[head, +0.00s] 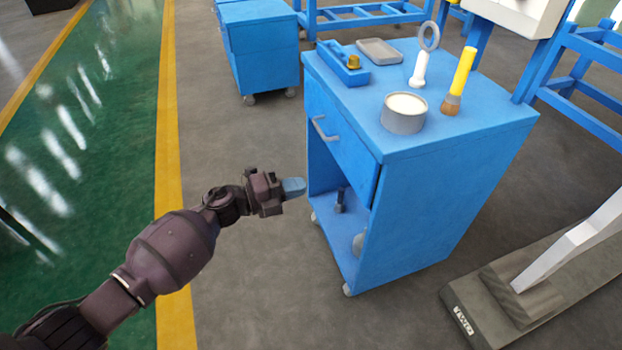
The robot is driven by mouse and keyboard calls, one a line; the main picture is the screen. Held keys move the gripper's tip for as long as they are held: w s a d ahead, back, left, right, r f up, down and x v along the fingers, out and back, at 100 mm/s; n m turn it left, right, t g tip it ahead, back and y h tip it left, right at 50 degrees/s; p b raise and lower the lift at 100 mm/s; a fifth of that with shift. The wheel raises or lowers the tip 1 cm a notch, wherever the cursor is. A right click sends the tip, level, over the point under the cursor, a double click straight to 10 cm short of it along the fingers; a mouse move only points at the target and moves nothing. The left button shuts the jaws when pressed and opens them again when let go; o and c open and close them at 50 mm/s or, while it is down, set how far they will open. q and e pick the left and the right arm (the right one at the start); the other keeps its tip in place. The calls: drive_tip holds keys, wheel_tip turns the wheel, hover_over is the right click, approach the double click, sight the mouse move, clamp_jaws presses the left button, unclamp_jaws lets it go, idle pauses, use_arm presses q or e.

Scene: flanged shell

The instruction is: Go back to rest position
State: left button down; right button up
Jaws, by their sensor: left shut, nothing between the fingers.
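My left arm comes in from the lower left. Its gripper (293,187) is shut and empty, with bluish fingertips pointing right. It is in front of the open left side of a blue cabinet (440,190), below the drawer handle (322,130). I cannot tell whether the fingertips touch the cabinet. My right gripper is not in view.
A grey base (500,310) stands lower right. Floor is clear below the gripper.

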use_arm(q)
drive_tip(key=s+a+n+t+y+p, duration=0.2)
drive_tip(key=s+a+n+y, duration=0.3)
drive_tip(key=s+a+n, duration=0.4)
drive_tip(key=s+a+n+t+y+p, duration=0.2)
drive_tip(key=s+a+n+y+p, duration=0.3)
drive_tip(key=s, duration=1.2)
drive_tip(key=s+a+f+n+t+y+p, duration=0.1)
drive_tip(key=s+a+n+y+p, duration=0.3)
drive_tip(key=s+a+n, duration=0.9)
drive_tip(key=n+t+y, duration=0.1)
drive_tip(key=n+y, duration=0.2)
drive_tip(key=n, duration=0.1)
drive_tip(key=shift+s+a+n, duration=0.2)
drive_tip(key=shift+s+n, duration=0.1)
drive_tip(key=shift+s, duration=0.05)
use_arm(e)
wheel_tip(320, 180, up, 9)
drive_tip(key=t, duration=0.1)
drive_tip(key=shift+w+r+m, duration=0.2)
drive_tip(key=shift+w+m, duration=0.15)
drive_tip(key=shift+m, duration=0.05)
